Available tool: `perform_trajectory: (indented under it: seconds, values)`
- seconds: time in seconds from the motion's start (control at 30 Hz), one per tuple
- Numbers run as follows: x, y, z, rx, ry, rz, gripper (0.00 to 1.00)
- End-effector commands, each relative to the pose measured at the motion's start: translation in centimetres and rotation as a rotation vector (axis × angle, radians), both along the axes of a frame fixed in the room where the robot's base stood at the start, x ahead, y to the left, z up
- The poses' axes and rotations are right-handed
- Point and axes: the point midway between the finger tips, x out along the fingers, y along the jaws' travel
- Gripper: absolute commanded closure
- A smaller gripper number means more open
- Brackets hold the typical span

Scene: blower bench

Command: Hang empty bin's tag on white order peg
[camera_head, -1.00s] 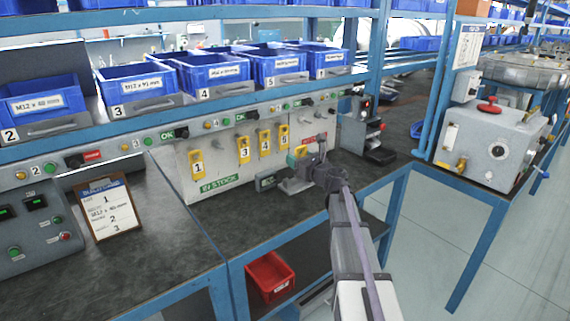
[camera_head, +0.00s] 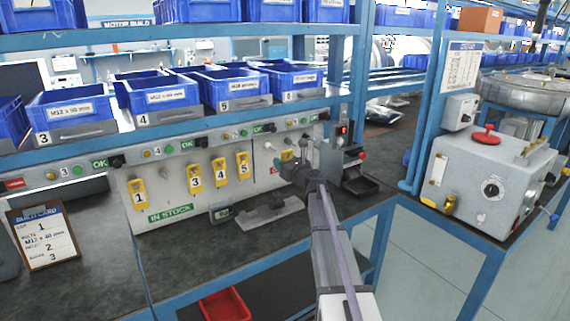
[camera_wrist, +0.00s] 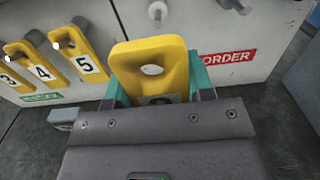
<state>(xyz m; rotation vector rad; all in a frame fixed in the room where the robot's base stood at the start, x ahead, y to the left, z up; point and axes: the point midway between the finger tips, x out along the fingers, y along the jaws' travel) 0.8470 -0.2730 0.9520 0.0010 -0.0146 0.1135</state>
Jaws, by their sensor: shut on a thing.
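My gripper (camera_head: 291,160) is shut on a yellow tag (camera_head: 287,155), held in front of the right part of the tag board. In the wrist view the tag (camera_wrist: 150,50) stands upright between teal fingers, its hole facing the camera; its number is mostly hidden by the gripper. A white peg (camera_wrist: 157,12) shows just beyond the tag's top edge, apart from its hole. The red ORDER label (camera_wrist: 228,57) is right of the tag. Yellow tags 1 (camera_head: 138,193), 3 (camera_head: 194,179), 4 (camera_head: 219,172) and 5 (camera_head: 243,165) hang on the IN STOCK side.
Blue bins (camera_head: 168,97) stand on the shelf above the board. A build card (camera_head: 43,237) leans at the left. A black-trayed device (camera_head: 355,175) stands close right of my gripper. A grey box with a red knob (camera_head: 485,170) is further right. A red bin (camera_head: 226,304) sits below.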

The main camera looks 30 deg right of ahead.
Motion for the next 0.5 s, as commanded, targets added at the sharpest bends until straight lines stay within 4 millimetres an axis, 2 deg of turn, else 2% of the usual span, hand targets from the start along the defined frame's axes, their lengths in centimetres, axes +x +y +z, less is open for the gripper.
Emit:
perform_trajectory:
  seconds: [0.5]
  values:
    - [3.9, 0.4, -0.4, 0.0, 0.0, 0.0, 0.75]
